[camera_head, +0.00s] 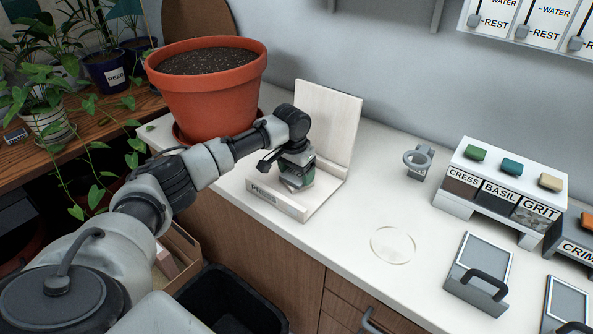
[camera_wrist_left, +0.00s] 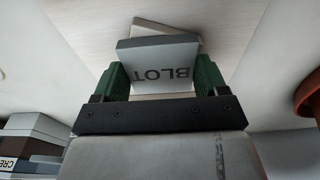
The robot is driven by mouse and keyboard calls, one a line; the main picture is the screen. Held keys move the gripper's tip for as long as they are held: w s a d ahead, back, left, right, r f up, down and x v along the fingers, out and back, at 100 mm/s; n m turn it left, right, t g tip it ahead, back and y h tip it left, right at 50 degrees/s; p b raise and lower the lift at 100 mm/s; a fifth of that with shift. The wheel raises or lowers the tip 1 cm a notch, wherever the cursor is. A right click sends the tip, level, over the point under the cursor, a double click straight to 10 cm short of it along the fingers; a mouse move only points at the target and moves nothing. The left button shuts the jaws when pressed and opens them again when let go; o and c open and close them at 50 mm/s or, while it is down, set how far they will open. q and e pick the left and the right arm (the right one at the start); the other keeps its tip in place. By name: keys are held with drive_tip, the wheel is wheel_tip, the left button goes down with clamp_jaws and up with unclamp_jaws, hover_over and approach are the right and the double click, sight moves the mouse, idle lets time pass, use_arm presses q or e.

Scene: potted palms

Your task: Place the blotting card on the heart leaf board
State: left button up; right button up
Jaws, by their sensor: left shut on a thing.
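My left gripper (camera_head: 297,182) is over the base of a pale press stand (camera_head: 337,118), in front of its upright back panel. In the left wrist view its green fingers (camera_wrist_left: 160,74) are shut on the sides of a grey block lettered BLOT (camera_wrist_left: 157,52), which I take for the blotting card. A pale slab (camera_wrist_left: 160,27) shows just beyond the block; I cannot tell whether they touch. The stand's front lip (camera_head: 277,202) bears a label, apparently PRESS. No board marked heart leaf can be made out. My right gripper is not in view.
A large terracotta pot (camera_head: 207,95) of soil stands close behind my left arm. To the right are a clear disc (camera_head: 393,245), a grey ring holder (camera_head: 418,162), a labelled CRESS, BASIL, GRIT rack (camera_head: 515,165) and handled plates (camera_head: 482,272). A black bin (camera_head: 232,300) stands below the counter.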

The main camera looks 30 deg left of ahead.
sight(293, 177)
use_arm(q)
drive_tip(key=o, duration=0.9)
drive_tip(key=shift+f, duration=0.1)
wheel_tip(293, 177, up, 12)
drive_tip(key=s, duration=0.1)
drive_tip(key=shift+s, duration=0.2)
